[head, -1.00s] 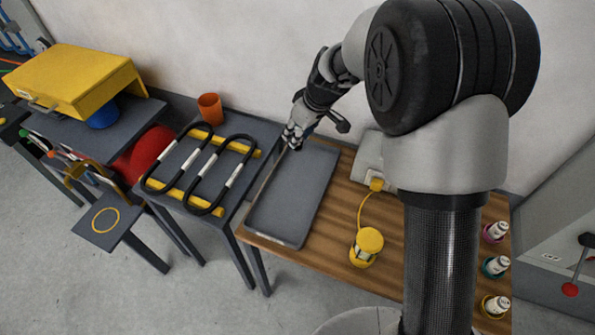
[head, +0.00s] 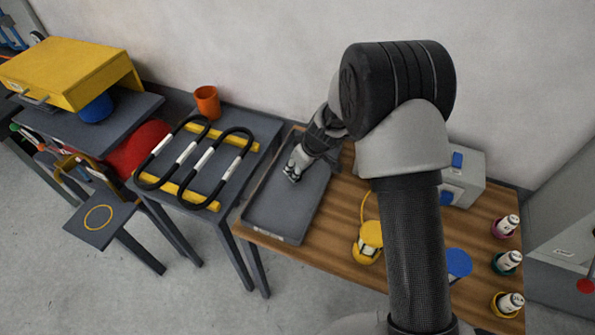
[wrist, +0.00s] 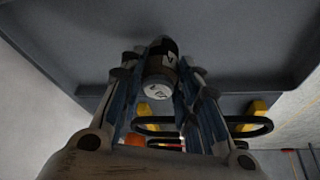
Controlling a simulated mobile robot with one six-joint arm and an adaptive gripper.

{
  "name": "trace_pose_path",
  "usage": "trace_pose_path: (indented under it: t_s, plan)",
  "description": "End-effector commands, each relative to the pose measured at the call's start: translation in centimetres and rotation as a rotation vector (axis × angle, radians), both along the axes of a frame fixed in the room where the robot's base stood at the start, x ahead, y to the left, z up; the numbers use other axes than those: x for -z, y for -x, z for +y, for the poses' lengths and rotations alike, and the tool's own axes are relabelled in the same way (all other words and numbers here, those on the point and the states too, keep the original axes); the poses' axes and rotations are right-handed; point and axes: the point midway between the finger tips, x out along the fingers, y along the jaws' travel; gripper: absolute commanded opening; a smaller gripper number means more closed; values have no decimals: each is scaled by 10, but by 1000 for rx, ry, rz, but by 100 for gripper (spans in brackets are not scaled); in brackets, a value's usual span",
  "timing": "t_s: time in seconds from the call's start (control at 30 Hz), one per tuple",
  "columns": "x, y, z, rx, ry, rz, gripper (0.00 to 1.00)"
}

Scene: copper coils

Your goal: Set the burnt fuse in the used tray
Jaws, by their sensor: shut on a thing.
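My gripper (head: 293,173) is over the back half of the grey used tray (head: 256,225), on the wooden table. In the wrist view my gripper (wrist: 160,80) is shut on a small cylinder, the fuse (wrist: 158,72). It has a pale end cap, a brownish band and a dark part with a light mark. The tray (wrist: 230,40) fills the upper part of that view behind the fuse. I cannot tell whether the fuse touches the tray floor.
Black coils with white sleeves (head: 235,168) lie on yellow bars on the table to the left, by an orange cup (head: 207,100). Several white cylinders in coloured cups (head: 507,262) stand at the far right.

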Motion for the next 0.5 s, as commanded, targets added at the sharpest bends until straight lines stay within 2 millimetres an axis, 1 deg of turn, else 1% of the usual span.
trace_pose_path:
  t_s: [0.03,0.07,0.27,0.47,0.5]
  plan:
    - [8,0,0,1,0,1,7]
    - [9,0,0,0,1,-1,7]
    - [8,-1,0,0,1,-2,7]
    - [12,0,0,0,0,-1,7]
    - [12,0,0,0,1,-1,32]
